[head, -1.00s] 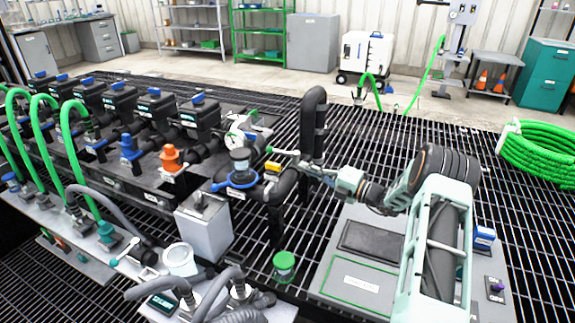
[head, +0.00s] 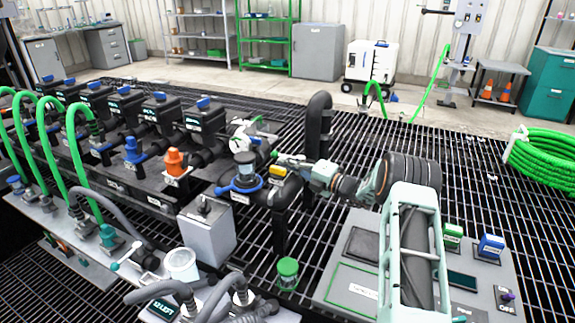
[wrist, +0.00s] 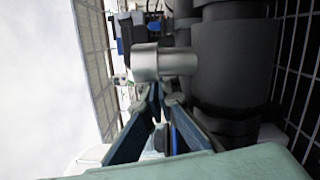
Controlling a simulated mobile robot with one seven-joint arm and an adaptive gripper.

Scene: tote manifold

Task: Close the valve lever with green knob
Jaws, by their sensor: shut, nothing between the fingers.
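A short silver cylinder (wrist: 165,62) lies just past the fingertips, against a thick dark pipe (wrist: 235,65). No green knob shows clearly there.
The tall black bent pipe (head: 318,130) stands close behind my gripper. A green-capped jar (head: 288,272) and a control panel (head: 350,275) are below. Open grating lies to the right.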

